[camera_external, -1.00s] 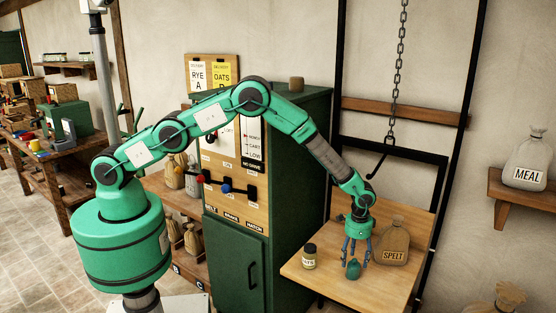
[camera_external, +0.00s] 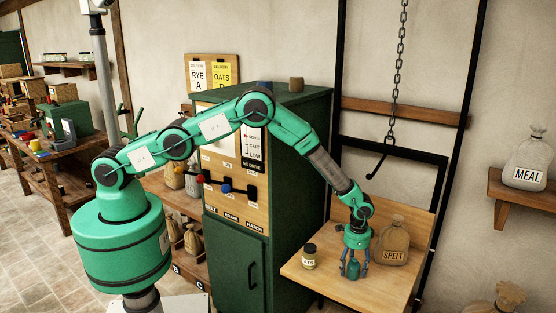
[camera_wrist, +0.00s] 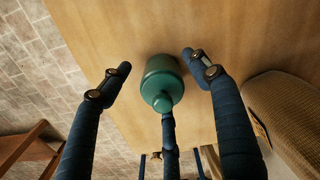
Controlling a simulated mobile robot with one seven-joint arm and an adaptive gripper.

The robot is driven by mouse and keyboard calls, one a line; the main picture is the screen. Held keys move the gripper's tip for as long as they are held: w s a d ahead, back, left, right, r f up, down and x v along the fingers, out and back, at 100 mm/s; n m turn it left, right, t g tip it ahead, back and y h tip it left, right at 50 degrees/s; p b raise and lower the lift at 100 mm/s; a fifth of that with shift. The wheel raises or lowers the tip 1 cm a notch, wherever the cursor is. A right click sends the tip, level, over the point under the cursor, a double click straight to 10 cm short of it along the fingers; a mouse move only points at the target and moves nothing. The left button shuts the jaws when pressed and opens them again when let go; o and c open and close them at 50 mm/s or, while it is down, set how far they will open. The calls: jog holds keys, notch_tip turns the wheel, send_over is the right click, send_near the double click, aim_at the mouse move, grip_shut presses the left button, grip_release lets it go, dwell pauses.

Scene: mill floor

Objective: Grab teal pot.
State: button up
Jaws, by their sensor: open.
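The teal pot (camera_external: 352,270) stands on the wooden shelf table, small and rounded with a narrower top. In the wrist view the teal pot (camera_wrist: 161,82) sits between the spread blue fingers. My gripper (camera_external: 355,266) points down over it, with its fingers around the pot. In the wrist view my gripper (camera_wrist: 158,76) is open, with one finger left of the pot, one right, and one at the near side close to its knob. I cannot tell whether that near finger touches it.
A labelled jar (camera_external: 309,256) stands left of the gripper. A SPELT sack (camera_external: 393,243) stands close on the right; it also shows in the wrist view (camera_wrist: 285,112). A hook on a chain (camera_external: 377,161) hangs behind. The green cabinet (camera_external: 290,190) rises to the left.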

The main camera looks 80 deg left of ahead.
grip_shut()
jog(key=shift+r, duration=0.15)
jog(key=shift+r+p, duration=0.35)
jog(key=shift+r, duration=4.6)
